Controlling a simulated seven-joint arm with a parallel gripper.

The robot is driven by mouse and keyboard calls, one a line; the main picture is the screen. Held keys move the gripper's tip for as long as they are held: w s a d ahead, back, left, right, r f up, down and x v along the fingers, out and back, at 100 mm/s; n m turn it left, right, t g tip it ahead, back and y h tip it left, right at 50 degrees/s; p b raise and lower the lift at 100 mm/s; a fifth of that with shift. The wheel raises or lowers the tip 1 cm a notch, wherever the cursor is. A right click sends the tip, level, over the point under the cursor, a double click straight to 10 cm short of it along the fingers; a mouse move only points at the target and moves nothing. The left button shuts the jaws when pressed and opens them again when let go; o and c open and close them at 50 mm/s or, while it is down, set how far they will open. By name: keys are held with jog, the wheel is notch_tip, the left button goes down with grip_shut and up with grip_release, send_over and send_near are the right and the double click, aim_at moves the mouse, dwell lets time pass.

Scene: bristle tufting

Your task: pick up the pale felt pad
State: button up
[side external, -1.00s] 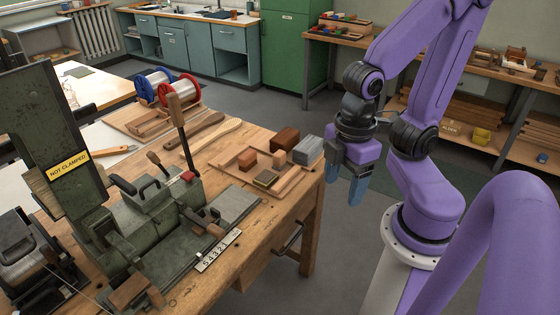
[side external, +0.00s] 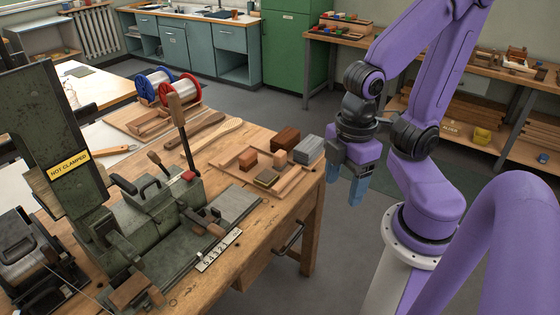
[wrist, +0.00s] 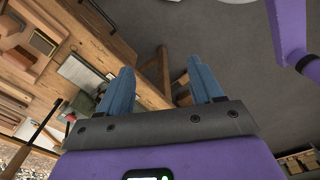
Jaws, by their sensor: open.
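A small flat pad (side external: 266,177) with a pale edge and a darker olive top lies in a shallow wooden tray (side external: 290,186) near the right end of the workbench. It is the only pad-like piece I make out, and I cannot tell for sure that it is felt. It also shows at the upper left of the wrist view (wrist: 42,42). My gripper (side external: 344,183) has two blue fingers, spread apart with nothing between them. It hangs beyond the bench's right edge, to the right of the tray and apart from it. In the wrist view my gripper (wrist: 160,72) points at the floor and bench leg.
A brown block (side external: 248,160) sits in the tray near the pad. A reddish-brown block (side external: 285,138) and a grey block (side external: 308,150) stand behind. A green metal machine (side external: 150,210) with an upright lever (side external: 178,125) fills the bench to the left. Open floor lies under my gripper.

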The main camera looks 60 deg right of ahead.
jog(key=shift+c, duration=0.2)
jog(key=w+m+h, duration=0.1)
jog(key=w+m, duration=0.8)
jog(key=w, duration=0.2)
jog(key=m+h, duration=0.4)
jog(key=m, duration=1.8)
send_over(279, 153)
jog(key=a, duration=0.6)
notch_tip(279, 153, down, 8)
jog(key=x, duration=1.1)
jog(key=shift+s, duration=0.35)
jog(key=shift+x, duration=2.95)
jog(key=shift+w+a, duration=0.1)
